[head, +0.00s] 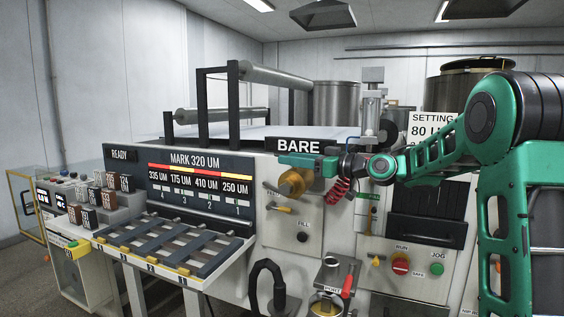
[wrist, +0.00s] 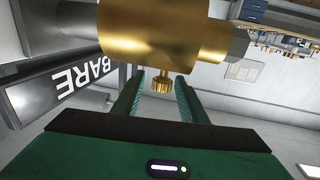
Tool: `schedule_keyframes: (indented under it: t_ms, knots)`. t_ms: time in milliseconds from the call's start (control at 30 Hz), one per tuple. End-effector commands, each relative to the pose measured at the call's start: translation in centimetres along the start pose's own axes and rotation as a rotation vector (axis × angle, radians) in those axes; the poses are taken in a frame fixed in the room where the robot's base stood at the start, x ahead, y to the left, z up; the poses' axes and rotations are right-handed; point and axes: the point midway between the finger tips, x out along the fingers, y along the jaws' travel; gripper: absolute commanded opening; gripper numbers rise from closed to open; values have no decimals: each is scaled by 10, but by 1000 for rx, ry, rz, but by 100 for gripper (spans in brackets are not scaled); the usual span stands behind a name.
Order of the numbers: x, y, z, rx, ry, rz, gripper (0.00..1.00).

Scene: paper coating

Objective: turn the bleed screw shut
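The bleed screw (wrist: 162,84) is a small knurled brass knob sticking out of a large brass body (wrist: 160,38) in the wrist view. The same brass body (head: 291,187) shows in the head view on the machine's front panel, below the BARE sign; the screw itself cannot be made out there. My gripper (wrist: 159,97) is open, with one green finger on each side of the screw and a visible gap to each. In the head view my gripper (head: 298,161) is level with the top of the brass body, reaching in from the right.
A BARE sign (head: 307,146) is just above my gripper, and also close on the left in the wrist view (wrist: 70,85). A yellow-handled lever (head: 281,209) and a black knob (head: 303,237) sit lower on the panel.

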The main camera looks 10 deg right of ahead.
Motion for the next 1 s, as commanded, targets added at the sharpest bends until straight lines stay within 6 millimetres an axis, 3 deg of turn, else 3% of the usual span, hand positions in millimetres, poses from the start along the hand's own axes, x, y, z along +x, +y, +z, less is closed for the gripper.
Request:
schedule_keyframes:
  t_ms: [233, 633, 800, 1000]
  knots:
    - [29, 0, 0, 0, -1, -1, 39]
    - [35, 0, 0, 1, 0, 1, 39]
    - [35, 0, 0, 0, -1, 1, 0]
    - [35, 0, 0, 0, 0, 6, 0]
